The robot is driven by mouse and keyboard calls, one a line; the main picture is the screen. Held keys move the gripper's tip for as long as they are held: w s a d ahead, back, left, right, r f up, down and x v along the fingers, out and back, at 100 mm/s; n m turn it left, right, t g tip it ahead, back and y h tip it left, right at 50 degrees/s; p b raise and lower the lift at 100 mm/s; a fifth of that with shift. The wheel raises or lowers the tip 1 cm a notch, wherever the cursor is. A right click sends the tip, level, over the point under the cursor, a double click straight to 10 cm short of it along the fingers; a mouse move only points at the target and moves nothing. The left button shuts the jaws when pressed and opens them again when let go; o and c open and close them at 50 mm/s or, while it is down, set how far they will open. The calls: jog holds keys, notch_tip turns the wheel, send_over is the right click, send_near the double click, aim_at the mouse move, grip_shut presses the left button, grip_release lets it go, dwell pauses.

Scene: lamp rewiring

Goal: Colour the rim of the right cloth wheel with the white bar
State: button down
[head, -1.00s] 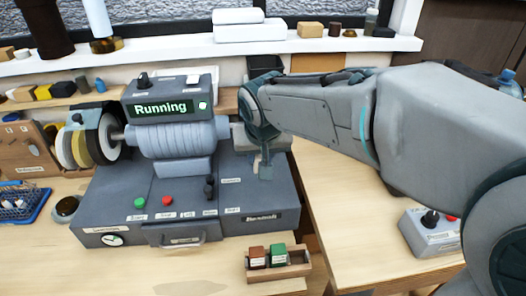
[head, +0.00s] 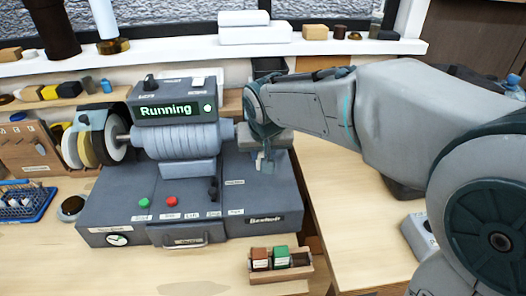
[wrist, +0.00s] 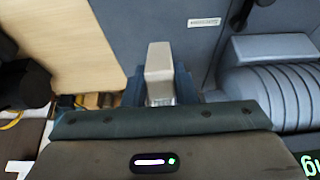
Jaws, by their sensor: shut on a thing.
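The buffing machine (head: 180,140) stands on the bench, and its display reads "Running". Its left-side wheels (head: 98,142) show at the left end of the shaft. The right cloth wheel is not visible; my arm and gripper cover the machine's right end in the head view. My gripper (head: 264,163) is at that right end, above the grey base, pointing down. In the wrist view my gripper (wrist: 160,92) is shut on a pale, off-white bar (wrist: 158,60), which sticks out past the fingers. I cannot tell whether the bar touches the wheel.
A wooden tray (head: 279,278) with a brown bar (head: 260,258) and a green bar (head: 280,256) sits at the front; its right slot looks empty. A control box (head: 420,237) is partly behind my arm. A blue basket (head: 25,203) is at the left.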

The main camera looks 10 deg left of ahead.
jog(key=shift+w+a+r, duration=0.1)
jog(key=shift+w+r, duration=0.15)
jog(key=shift+w, duration=0.15)
dwell(0.3)
jog(key=shift+a, duration=0.2)
jog(key=shift+d+b, duration=0.1)
jog(key=shift+b, duration=0.25)
dwell(0.6)
jog(key=shift+d, duration=0.25)
jog(key=shift+a, duration=0.3)
jog(key=shift+s+b, duration=0.1)
jog(key=shift+b, duration=0.2)
